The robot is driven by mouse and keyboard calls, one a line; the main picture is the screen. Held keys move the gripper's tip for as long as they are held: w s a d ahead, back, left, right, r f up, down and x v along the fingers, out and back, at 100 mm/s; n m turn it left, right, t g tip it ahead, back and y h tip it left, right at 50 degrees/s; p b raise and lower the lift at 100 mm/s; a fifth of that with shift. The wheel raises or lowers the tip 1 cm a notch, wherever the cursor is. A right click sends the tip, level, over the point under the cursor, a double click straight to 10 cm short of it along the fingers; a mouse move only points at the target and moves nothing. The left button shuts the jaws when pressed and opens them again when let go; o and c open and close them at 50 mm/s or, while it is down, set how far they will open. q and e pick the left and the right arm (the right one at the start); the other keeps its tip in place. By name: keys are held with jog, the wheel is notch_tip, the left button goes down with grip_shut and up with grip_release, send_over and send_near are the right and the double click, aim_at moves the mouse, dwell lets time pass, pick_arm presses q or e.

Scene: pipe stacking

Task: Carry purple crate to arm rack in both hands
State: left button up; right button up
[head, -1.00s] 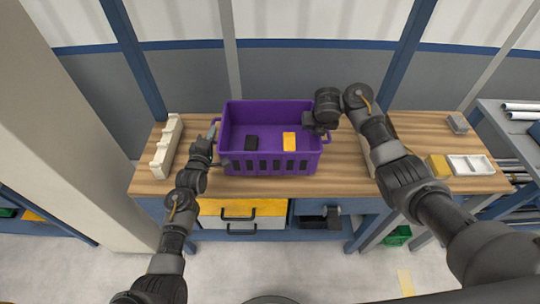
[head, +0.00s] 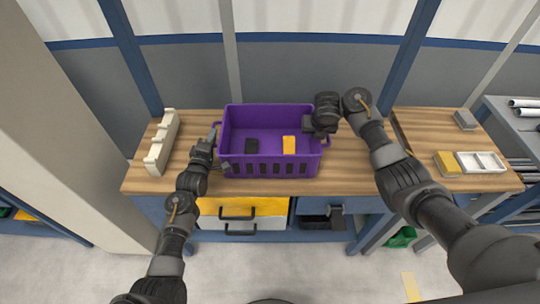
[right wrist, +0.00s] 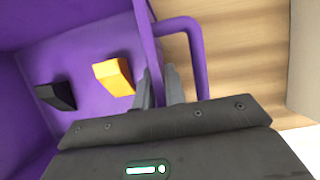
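The purple crate (head: 270,170) is upright over the wooden bench, in the middle of the head view. It holds a black block (head: 252,145) and a yellow block (head: 289,145). My left gripper (head: 212,138) is at the crate's left end by the handle; its fingertips are partly hidden, but it appears shut on the crate. My right gripper (head: 321,130) is at the right end. In the right wrist view its fingers (right wrist: 158,88) are close together on the crate's side wall, beside the purple handle (right wrist: 197,55). I cannot identify the arm rack for certain.
A white notched holder (head: 161,145) stands at the left end of the wooden bench (head: 350,178). A yellow block (head: 447,163), a white tray (head: 480,162) and a grey block (head: 465,119) are at the right. A shelf with pipes (head: 522,113) is beyond the bench's right end.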

pick_arm(q)
jog(key=shift+o, duration=1.2)
jog(key=shift+s+r, duration=0.15)
jog(key=shift+r, duration=0.1)
pick_arm(e)
jog(key=shift+o, duration=1.3)
jog(key=shift+s+r, duration=0.1)
jog(key=shift+r, duration=0.15)
pick_arm(q)
jog(key=shift+f, duration=0.15)
pick_arm(e)
jog(key=shift+f, duration=0.1)
